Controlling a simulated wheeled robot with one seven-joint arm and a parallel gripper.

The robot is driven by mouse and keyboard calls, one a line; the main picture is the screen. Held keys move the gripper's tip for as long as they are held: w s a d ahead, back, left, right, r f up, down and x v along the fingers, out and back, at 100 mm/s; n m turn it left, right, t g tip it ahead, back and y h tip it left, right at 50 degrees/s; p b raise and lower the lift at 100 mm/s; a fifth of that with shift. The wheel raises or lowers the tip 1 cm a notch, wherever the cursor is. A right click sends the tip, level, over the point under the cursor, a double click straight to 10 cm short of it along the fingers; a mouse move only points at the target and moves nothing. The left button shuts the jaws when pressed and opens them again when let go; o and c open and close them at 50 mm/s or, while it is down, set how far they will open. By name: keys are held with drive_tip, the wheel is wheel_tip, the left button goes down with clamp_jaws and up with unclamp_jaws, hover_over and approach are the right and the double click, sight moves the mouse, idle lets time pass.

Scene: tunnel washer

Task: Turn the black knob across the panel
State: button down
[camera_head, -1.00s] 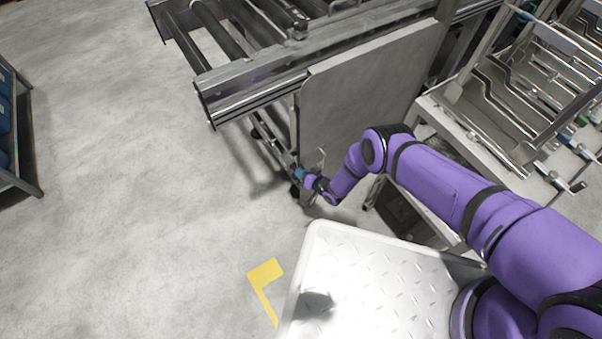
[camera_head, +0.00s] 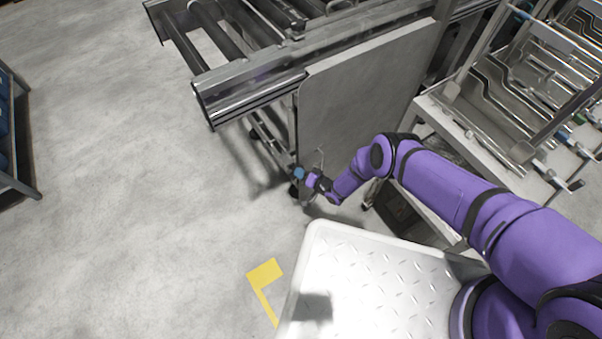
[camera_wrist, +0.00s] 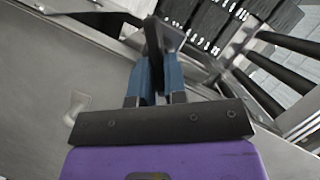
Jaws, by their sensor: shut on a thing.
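The black knob (camera_wrist: 152,45) is a flat dark bar that shows in the wrist view between the two blue fingers. My gripper (camera_wrist: 155,68) is shut on it, with a finger on each side. In the head view my gripper (camera_head: 299,173) is at the lower left edge of the grey metal panel (camera_head: 355,105). The knob is too small and too covered to make out there. The panel's flat face also shows at left in the wrist view (camera_wrist: 40,80).
A roller conveyor frame (camera_head: 250,85) stands above and behind the panel. A metal rack table (camera_head: 480,140) with wire racks stands at right. A white ribbed platform (camera_head: 370,270) is in front. The floor at left is clear, with a yellow mark (camera_head: 265,272) and a shelf at the far left (camera_head: 15,150).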

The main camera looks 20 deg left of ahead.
drive_tip(key=c, duration=1.2)
unclamp_jaws()
drive_tip(key=shift+o, duration=0.2)
drive_tip(key=shift+d, duration=0.15)
drive_tip(key=v, duration=1)
drive_tip(key=shift+d, duration=0.25)
drive_tip(key=shift+s+r, duration=0.1)
